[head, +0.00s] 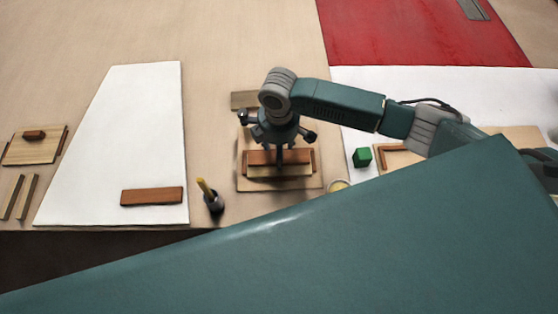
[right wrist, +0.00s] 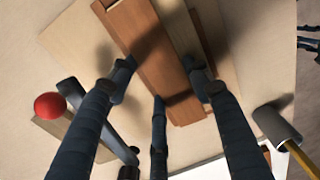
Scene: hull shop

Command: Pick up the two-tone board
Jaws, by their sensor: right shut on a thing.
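The two-tone board, a reddish-brown strip beside a pale wood strip, is below my right gripper in the head view (head: 292,171). It runs diagonally across the top of the right wrist view (right wrist: 178,30). My right gripper (head: 280,158) comes down from above and is shut on the board; its dark fingers also show in the right wrist view (right wrist: 160,72). The board is over a pale wooden panel (head: 313,182); I cannot tell whether it touches it. My left gripper is not in view.
A green cube (head: 362,157) and a wooden frame (head: 388,165) are to the right. A brown strip (head: 152,196) lies on a white sheet (head: 125,130). My teal body part covers the front.

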